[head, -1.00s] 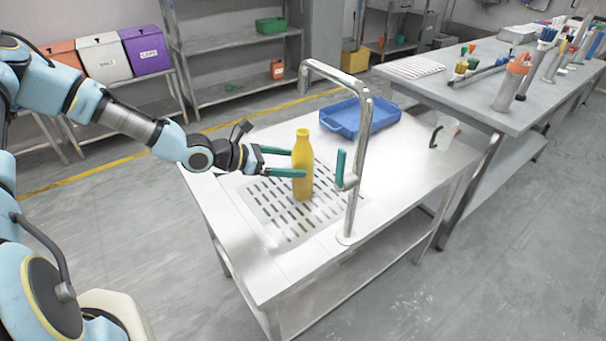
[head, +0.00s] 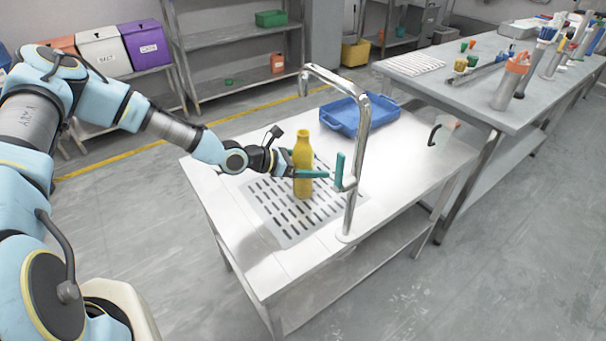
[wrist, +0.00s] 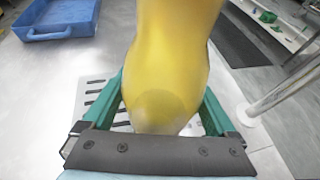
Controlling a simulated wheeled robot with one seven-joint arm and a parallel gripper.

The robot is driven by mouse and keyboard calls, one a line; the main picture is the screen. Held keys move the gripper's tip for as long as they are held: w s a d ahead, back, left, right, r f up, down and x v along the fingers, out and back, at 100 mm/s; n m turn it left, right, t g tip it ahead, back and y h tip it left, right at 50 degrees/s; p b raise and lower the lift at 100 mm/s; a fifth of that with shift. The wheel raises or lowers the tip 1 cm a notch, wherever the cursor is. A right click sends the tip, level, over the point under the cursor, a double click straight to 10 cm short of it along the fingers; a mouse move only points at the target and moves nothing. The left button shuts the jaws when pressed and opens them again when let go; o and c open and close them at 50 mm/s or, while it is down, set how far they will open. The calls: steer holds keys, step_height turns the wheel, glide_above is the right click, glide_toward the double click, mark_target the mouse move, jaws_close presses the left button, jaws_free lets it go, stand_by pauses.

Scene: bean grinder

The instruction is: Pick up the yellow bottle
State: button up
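The yellow bottle (head: 303,170) stands upright on the slotted drain area of the steel sink table. My gripper (head: 309,165) is around its body, with one green finger crossing in front of the bottle and the other mostly hidden behind it. In the wrist view the bottle (wrist: 172,60) fills the middle, between the two green fingers of my gripper (wrist: 164,92). The fingers are spread wide, one on each side. Whether either finger touches the bottle is hard to tell.
A tall metal faucet (head: 352,190) stands just right of the bottle, close to the fingertips. The table's front left is clear.

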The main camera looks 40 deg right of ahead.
steer(key=c, duration=1.4)
jaws_close()
steer(key=shift+r, duration=0.2)
